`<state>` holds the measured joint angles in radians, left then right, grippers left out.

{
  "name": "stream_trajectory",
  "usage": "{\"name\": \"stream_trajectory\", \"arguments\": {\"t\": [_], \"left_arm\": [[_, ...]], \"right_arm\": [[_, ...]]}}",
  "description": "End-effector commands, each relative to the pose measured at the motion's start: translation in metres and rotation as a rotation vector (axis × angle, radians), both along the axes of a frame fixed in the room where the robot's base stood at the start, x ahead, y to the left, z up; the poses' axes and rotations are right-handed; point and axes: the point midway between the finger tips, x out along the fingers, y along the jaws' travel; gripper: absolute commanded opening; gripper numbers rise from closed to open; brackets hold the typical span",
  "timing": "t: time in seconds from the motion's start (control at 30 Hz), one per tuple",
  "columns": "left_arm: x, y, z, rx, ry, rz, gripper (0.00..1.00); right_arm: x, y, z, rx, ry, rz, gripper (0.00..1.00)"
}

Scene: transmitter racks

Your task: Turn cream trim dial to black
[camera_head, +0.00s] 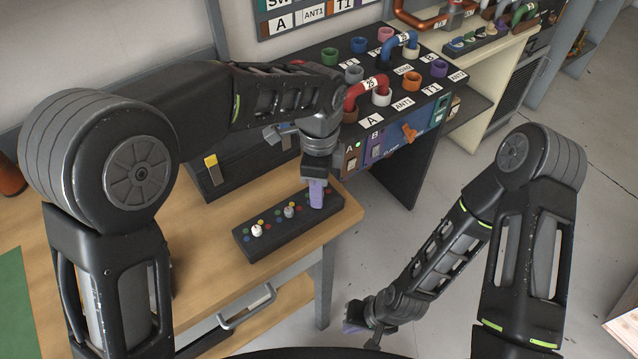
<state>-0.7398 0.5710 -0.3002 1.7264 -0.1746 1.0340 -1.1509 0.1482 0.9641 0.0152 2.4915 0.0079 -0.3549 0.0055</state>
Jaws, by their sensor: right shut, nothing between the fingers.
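A dark trim box (251,250) lies on the wooden bench near its front right edge. A cream or white dial (257,230) stands at its left end and a greyer dial (289,211) in the middle, each with small coloured dots around it. Which dot each dial points to is too small to tell. My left gripper (316,200) points down over the right end of the box. My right gripper (352,328) hangs low over the floor, shut and empty.
A dark rack (400,165) with coloured sockets, curved pipes and labels stands behind and right of the bench. A dark sloped panel with a yellow-tipped lever (212,168) sits behind the trim box. A green mat (15,300) lies at far left. The bench (195,260) left of the box is clear.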

Motion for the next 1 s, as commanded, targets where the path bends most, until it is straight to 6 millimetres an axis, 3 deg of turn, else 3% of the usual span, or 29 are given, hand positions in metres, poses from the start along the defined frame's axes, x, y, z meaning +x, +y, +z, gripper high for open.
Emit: {"name": "stream_trajectory", "arguments": {"t": [0.2,0.67,1.0], "left_arm": [[0.0,-0.0001,0.0,0.0,0.0,0.0,0.37],[0.0001,-0.0001,0.0004,0.0,0.0,-0.001,0.0],[0.0001,-0.0001,0.0005,0.0,0.0,0.0,0.0]], "right_arm": [[-0.0001,0.0,-0.0002,0.0,0.0,0.0,0.0],[0.0,0.0,-0.0001,0.0,0.0,0.0,0.0],[0.0,0.0,-0.0001,0.0,0.0,0.0,0.0]]}}
